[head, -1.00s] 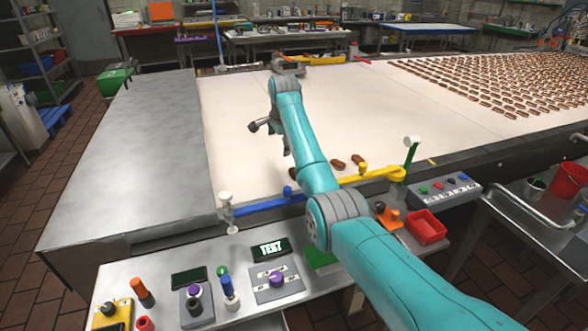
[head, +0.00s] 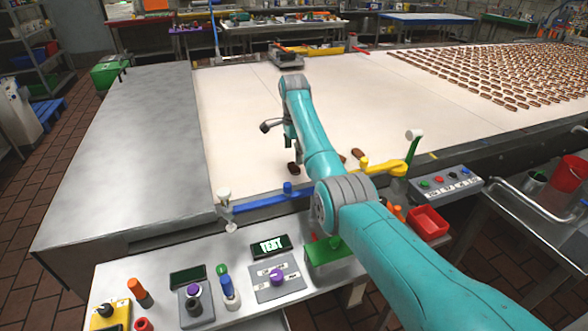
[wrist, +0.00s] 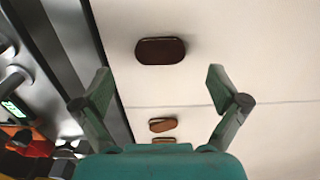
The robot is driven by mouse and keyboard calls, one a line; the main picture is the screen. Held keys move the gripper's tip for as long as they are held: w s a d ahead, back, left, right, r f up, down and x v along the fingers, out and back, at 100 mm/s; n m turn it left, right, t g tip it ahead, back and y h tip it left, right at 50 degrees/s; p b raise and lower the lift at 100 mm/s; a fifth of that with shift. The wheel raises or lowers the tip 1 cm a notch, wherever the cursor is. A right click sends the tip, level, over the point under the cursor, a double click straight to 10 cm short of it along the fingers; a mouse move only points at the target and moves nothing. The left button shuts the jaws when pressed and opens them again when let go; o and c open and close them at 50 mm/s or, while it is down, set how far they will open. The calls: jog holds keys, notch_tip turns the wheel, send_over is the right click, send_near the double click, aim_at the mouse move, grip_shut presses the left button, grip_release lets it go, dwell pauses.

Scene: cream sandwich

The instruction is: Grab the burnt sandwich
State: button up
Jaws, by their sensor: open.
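A dark brown, burnt-looking sandwich (head: 294,168) lies flat on the pale belt near its front edge. In the wrist view the dark sandwich (wrist: 160,50) is whole and unobstructed, ahead of the fingertips and roughly centred between them. My gripper (wrist: 160,84) is open and empty, its two green fingers spread wide. In the head view my gripper (head: 289,140) hangs over the belt close to the dark sandwich, partly hidden by my arm. A lighter brown sandwich (wrist: 163,125) lies apart from the dark one, with another (wrist: 165,140) partly hidden behind my gripper's body.
Rows of many brown sandwiches (head: 490,75) cover the belt's far right. A blue bar (head: 265,202) and a yellow bar (head: 378,168) run along the front edge. A control panel (head: 215,290) stands in front. The belt's middle is clear.

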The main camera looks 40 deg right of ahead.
aim_at(294, 166)
notch_tip(294, 166, down, 4)
jog(key=shift+d+f, duration=0.1)
jog(key=shift+f, duration=0.15)
jog(key=c, duration=0.9)
jog(key=shift+r, duration=0.1)
